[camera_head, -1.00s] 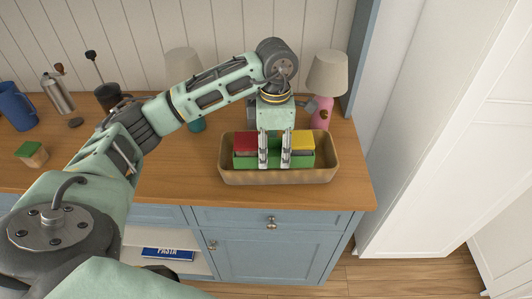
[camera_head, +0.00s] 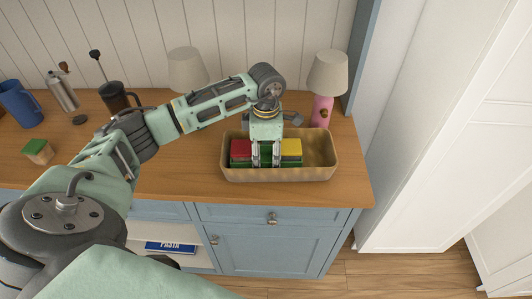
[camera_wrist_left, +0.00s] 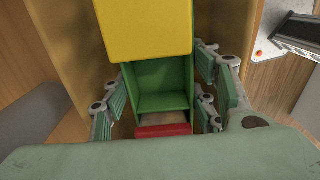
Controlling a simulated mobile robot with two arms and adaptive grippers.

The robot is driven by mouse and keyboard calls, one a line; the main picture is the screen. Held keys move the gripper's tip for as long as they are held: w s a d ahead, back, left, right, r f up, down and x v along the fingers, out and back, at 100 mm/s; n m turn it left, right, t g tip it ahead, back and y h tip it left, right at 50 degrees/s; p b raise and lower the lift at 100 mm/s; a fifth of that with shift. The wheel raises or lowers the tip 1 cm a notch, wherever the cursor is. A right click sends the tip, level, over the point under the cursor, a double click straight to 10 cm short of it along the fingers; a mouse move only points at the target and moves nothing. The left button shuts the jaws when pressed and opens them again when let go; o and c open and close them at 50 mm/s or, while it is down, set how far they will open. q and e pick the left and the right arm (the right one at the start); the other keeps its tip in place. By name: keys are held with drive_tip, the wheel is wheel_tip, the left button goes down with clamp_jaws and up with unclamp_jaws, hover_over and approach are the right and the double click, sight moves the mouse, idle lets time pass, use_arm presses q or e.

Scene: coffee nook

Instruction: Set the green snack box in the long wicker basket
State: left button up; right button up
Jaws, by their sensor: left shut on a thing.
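The long wicker basket (camera_head: 322,173) stands near the front edge of the wooden counter. The green snack box (camera_head: 291,164) is inside its left and middle part, with a red block (camera_head: 240,150) at its left end and a yellow block (camera_head: 291,147) at its right end. My left gripper (camera_head: 266,158) points down into the basket, shut on the green box. In the left wrist view the fingers flank the green box (camera_wrist_left: 160,80), between the yellow block (camera_wrist_left: 145,25) and the red block (camera_wrist_left: 163,130). I cannot tell whether the box touches the basket floor. My right gripper is not in view.
Another lamp (camera_head: 187,68) is behind my arm. The basket's right end is free.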

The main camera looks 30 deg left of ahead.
use_arm(q)
drive_tip(key=o, duration=1.2)
wheel_tip(320, 180, up, 12)
drive_tip(key=b, duration=0.2)
drive_tip(key=shift+b, duration=0.3)
drive_tip(key=shift+r, duration=0.1)
